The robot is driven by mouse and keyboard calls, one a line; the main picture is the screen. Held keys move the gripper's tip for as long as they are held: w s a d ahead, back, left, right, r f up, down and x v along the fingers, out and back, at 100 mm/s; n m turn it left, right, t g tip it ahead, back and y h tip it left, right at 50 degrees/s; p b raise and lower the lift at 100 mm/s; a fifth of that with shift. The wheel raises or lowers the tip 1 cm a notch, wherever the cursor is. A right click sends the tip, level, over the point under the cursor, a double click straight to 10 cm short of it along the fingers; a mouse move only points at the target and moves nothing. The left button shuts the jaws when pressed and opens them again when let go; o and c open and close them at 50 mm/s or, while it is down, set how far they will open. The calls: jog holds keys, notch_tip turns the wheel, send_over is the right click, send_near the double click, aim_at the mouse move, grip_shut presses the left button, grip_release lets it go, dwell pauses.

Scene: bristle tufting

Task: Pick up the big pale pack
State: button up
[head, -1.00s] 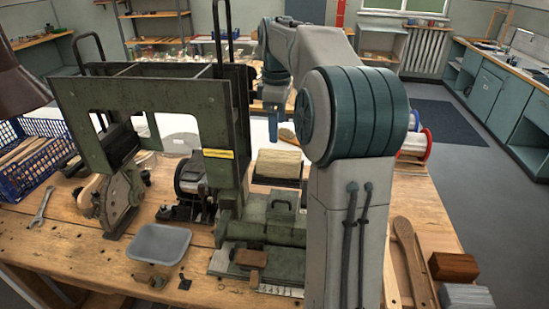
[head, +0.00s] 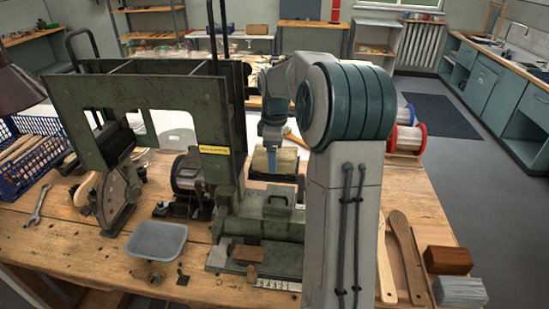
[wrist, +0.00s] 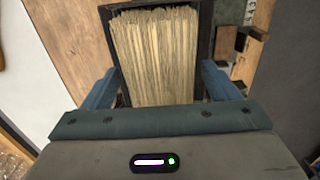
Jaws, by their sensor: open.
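The big pale pack (wrist: 153,55) is a block of straw-coloured bristles standing in a dark open holder (wrist: 205,30). In the head view the pack (head: 284,161) is on the bench behind the green machine, partly hidden by my arm. My gripper (wrist: 161,92) is open and empty. In the wrist view its two blue fingers are spread to the left and right of the pack's near end. Contact with the pack cannot be made out. In the head view a blue finger of my gripper (head: 272,160) shows in front of the pack.
The tall green machine (head: 225,140) stands close left of my arm. A grey tray (head: 156,240) lies at the front. Wooden paddles (head: 405,250) and blocks (head: 452,260) lie at the right. Spools (head: 407,137) stand behind. A blue crate (head: 30,155) is at the far left.

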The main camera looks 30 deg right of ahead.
jog(key=shift+f, duration=0.75)
jog(key=c, duration=1.2)
jog(key=shift+o, duration=0.2)
jog(key=shift+r, duration=0.1)
